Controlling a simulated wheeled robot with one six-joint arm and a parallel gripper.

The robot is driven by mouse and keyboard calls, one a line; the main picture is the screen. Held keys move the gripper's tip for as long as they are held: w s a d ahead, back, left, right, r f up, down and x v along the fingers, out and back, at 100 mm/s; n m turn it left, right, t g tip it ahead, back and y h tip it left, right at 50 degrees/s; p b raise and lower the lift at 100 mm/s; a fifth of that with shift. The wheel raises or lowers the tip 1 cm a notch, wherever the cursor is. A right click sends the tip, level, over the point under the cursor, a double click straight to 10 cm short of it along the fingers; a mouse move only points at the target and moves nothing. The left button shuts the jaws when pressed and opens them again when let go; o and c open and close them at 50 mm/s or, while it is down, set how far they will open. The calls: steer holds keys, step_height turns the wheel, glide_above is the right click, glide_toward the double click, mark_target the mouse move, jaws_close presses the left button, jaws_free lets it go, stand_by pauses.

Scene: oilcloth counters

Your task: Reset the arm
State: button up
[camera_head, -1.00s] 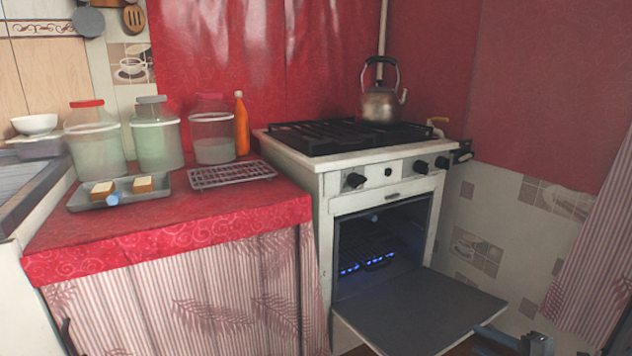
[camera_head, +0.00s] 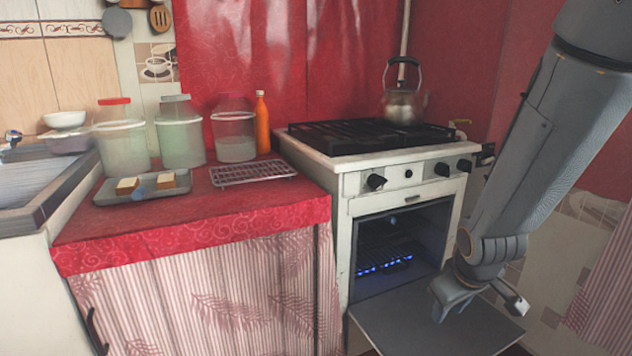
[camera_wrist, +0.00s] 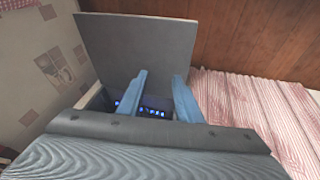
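My arm hangs down on the right of the head view, with my gripper (camera_head: 448,304) above the lowered oven door (camera_head: 400,325). In the wrist view my gripper (camera_wrist: 160,76) shows two blue-grey fingers apart, with nothing between them. The oven door (camera_wrist: 130,40) lies beyond the fingertips there. The white stove (camera_head: 345,250) has its oven open, with blue flames (camera_head: 385,265) low inside. The flames (camera_wrist: 140,109) also show between and beside the fingers in the wrist view. Whether the gripper touches the door cannot be told.
A kettle (camera_head: 403,104) stands on the stove top. The red counter (camera_head: 200,215) on the left holds a grey tray (camera_head: 110,198) with two bread-like pieces, a wire rack (camera_head: 252,173), three jars (camera_head: 122,145) and an orange bottle (camera_head: 262,125). A sink (camera_head: 45,180) is at far left.

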steer(key=s+a+r+n+g+y, duration=0.15)
steer(key=s+a+r, duration=0.25)
steer(key=s+a, duration=0.65)
steer(key=s+a+r+g, duration=0.35)
steer(key=s+a, duration=0.45)
steer(key=a, duration=0.6)
steer(key=d+r+m+p, duration=0.5)
steer(key=d+r+p, duration=0.9)
steer(key=r+p, duration=0.4)
steer(key=p, duration=0.5)
steer(key=shift+s+d+r+t, duration=0.15)
steer(key=shift+s+d+t, duration=0.15)
steer(key=shift+s+d, duration=0.05)
steer(key=shift+s+d+r+h+p, duration=0.1)
steer(key=shift+d+r+h+p, duration=0.2)
steer(key=shift+d+p, duration=0.3)
steer(key=shift+m, duration=0.25)
steer(key=shift+d, duration=0.1)
